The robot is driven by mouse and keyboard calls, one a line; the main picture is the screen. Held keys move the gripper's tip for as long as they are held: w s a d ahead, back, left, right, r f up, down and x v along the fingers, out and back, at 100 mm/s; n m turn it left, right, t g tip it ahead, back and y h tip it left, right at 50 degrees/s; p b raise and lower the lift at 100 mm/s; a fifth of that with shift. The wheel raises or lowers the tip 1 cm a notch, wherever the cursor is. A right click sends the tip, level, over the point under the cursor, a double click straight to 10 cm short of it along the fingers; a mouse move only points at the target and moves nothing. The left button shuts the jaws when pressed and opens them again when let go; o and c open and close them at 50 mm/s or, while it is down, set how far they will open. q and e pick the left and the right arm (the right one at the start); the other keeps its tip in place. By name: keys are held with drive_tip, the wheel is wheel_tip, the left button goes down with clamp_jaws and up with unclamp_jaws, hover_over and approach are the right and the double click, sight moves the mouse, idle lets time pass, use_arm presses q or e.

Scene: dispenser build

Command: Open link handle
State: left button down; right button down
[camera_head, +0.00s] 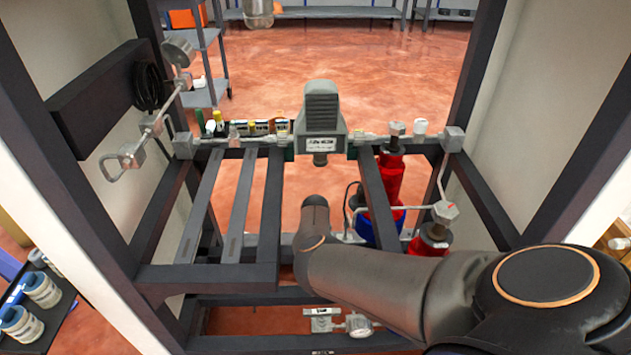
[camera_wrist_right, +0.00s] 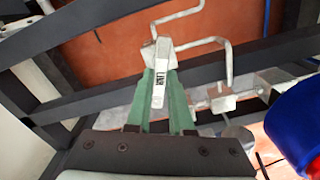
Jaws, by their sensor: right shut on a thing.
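The link handle (camera_wrist_right: 160,88) is a pale lever with a white label whose dark lettering seems to read LINK. It shows in the right wrist view, attached to a metal block with a bent pipe. My right gripper (camera_wrist_right: 163,102) has green fingers, one on each side of the handle, and is shut on it. In the head view my right arm comes in from the right and reaches down in front of the frame; its gripper and the link handle cannot be made out there. My left gripper is in neither view.
A dark metal frame (camera_head: 222,277) with crossbars surrounds the work area. Red cylinders (camera_head: 389,180) and thin pipes stand right of centre. A grey dispenser head (camera_head: 321,115) is mid-frame. A gauge (camera_head: 359,325) sits low. A blue and red cylinder (camera_wrist_right: 297,125) is close on the right in the wrist view.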

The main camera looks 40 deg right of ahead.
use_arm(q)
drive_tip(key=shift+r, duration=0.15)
use_arm(e)
drive_tip(key=shift+n, duration=0.4)
drive_tip(key=c, duration=0.8)
unclamp_jaws()
use_arm(q)
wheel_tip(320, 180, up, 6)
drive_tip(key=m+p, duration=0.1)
drive_tip(key=p, duration=0.5)
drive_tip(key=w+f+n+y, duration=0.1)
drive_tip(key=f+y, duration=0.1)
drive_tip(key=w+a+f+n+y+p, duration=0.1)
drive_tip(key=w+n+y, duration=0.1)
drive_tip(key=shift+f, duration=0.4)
use_arm(e)
wheel_tip(320, 180, up, 12)
drive_tip(key=shift+r, duration=0.25)
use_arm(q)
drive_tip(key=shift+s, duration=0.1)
use_arm(e)
drive_tip(key=shift+a, duration=0.1)
